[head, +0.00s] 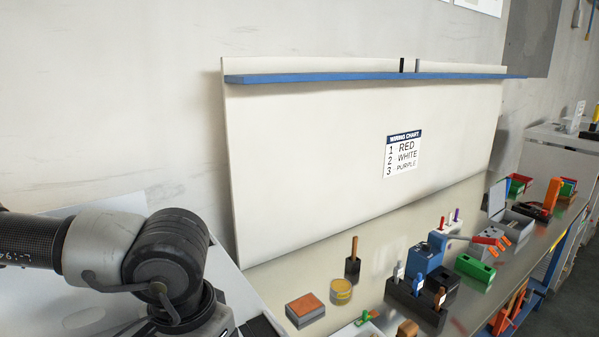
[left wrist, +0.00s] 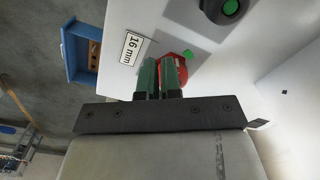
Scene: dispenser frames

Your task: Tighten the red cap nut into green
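A red cap nut (left wrist: 182,76) shows in the left wrist view, on a grey square patch of a white surface. My left gripper (left wrist: 159,62) has two green-padded fingers close together, in front of the nut and covering its left part. Whether the fingers touch the nut or have part of it between them is hidden. A small green spot (left wrist: 188,54) shows at the nut's upper right edge. In the head view my left arm comes in from the left, but its fingertips are not visible. My right gripper is in neither view.
A "16 mm" label (left wrist: 131,48) lies left of the nut. A black knob with a green centre (left wrist: 230,8) stands at the upper right. A blue tray (left wrist: 70,52) is at left. In the head view, several blocks and tools crowd the metal bench (head: 265,278) before a white panel (head: 300,150).

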